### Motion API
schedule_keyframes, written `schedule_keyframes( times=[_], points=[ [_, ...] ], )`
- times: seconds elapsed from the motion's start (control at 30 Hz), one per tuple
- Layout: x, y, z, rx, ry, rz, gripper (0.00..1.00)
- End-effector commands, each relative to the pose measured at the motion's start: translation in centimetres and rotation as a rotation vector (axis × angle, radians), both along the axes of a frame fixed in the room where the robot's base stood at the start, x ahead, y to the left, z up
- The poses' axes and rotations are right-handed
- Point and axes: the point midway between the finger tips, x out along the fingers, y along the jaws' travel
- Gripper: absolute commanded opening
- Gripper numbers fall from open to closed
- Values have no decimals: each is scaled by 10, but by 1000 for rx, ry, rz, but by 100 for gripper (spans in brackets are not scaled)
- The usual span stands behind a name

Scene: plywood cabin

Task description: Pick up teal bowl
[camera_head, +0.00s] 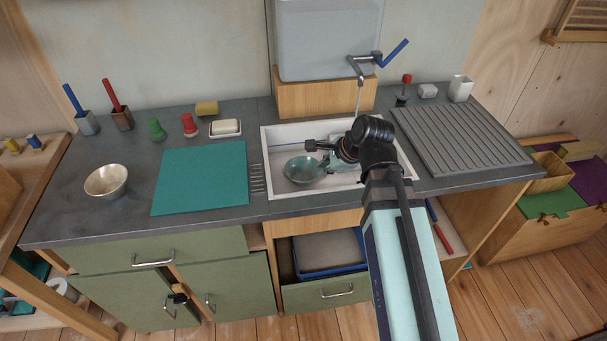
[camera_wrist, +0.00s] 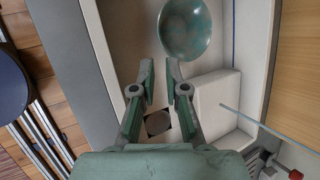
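The teal bowl (camera_head: 300,172) sits inside the white sink (camera_head: 278,205), in its left part. In the wrist view the bowl (camera_wrist: 185,27) is at the top, past my fingertips and slightly to the right of the gap between them. My gripper (camera_head: 326,163) is over the sink beside the bowl's right side in the head view. In the wrist view my gripper (camera_wrist: 160,72) has its two green-grey fingers apart with nothing between the tips. I cannot tell whether a finger touches the bowl's rim.
A faucet (camera_head: 361,68) with a blue lever hangs over the sink, with a thin stream below it. A dark drain (camera_wrist: 157,122) shows in the sink floor. A teal mat (camera_head: 201,177) and a cream bowl (camera_head: 106,181) lie left; a ribbed drainboard (camera_head: 461,139) lies right.

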Motion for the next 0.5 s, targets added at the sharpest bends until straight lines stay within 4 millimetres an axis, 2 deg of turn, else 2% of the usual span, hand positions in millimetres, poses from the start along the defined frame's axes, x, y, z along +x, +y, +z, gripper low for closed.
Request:
schedule_keyframes(
  times=[0.5],
  points=[
    [32, 34, -71, -3, 0, 1, 13]
  ],
)
